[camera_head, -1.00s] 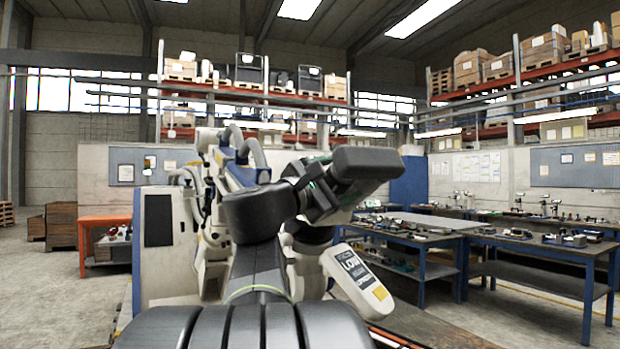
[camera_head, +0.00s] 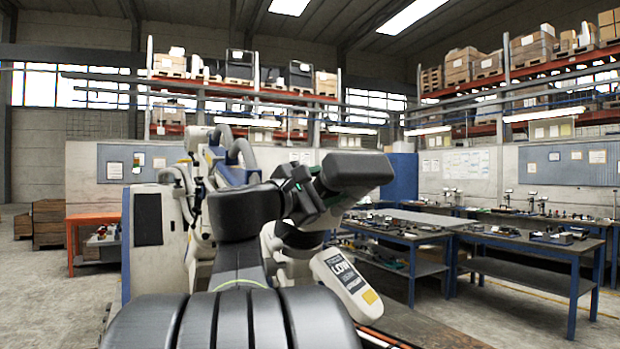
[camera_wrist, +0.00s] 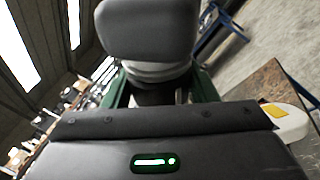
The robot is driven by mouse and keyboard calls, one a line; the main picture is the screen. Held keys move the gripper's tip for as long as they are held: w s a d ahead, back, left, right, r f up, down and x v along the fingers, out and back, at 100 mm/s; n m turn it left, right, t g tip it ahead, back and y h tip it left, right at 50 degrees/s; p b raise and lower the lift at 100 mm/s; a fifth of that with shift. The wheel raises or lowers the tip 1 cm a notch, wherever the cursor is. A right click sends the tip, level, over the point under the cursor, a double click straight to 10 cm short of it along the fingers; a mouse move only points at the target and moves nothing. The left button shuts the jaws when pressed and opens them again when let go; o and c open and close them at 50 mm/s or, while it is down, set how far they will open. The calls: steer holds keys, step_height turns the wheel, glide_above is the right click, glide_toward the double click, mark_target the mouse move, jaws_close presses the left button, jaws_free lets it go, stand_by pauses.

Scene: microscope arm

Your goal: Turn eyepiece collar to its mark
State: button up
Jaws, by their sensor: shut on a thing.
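The microscope's eyepiece head (camera_head: 355,171) is a dark grey, rounded block in front of the large white microscope (camera_head: 158,265). In the wrist view the eyepiece head (camera_wrist: 148,30) fills the top middle. Below it is a pale ring with a dark section, the collar (camera_wrist: 157,74). My gripper (camera_wrist: 160,86) has a green-edged finger on each side of the collar and is shut on it. In the head view my gripper (camera_head: 308,186) is at the left of the eyepiece head. I cannot make out a mark on the collar, and my gripper hides part of it.
An orange bench (camera_head: 85,220) stands at the left. Blue-legged workbenches (camera_head: 400,240) with small instruments stand at the right. The open floor (camera_head: 40,290) at the left is clear.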

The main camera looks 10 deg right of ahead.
steer(key=m+g+p, duration=0.1)
steer(key=g+p, duration=0.1)
steer(key=p, duration=0.2)
steer(key=r+m+g+y+p, duration=0.1)
steer(key=m+g+p, duration=0.1)
steer(key=p, duration=0.3)
steer(key=shift+w+r+g+y, duration=0.1)
steer(key=shift+g+y, duration=0.2)
steer(key=shift+g, duration=0.4)
steer(key=m+g+p, duration=0.1)
steer(key=p, duration=0.1)
steer(key=g+y+p, duration=0.1)
steer(key=p, duration=0.2)
steer(key=shift+f+m+y, duration=0.2)
steer(key=shift+m+y, duration=0.1)
steer(key=shift+m, duration=0.1)
steer(key=shift+f+m+g+y+p, duration=0.2)
steer(key=shift+m+g+y+p, duration=0.1)
steer(key=shift+g+y+p, duration=0.45)
steer(key=shift+f+g, duration=0.1)
steer(key=shift+g, duration=0.15)
steer(key=o, duration=0.9)
steer(key=shift+o, duration=0.2)
steer(key=v, duration=1.3)
steer(key=shift+a+b, duration=0.35)
steer(key=shift+a, duration=0.05)
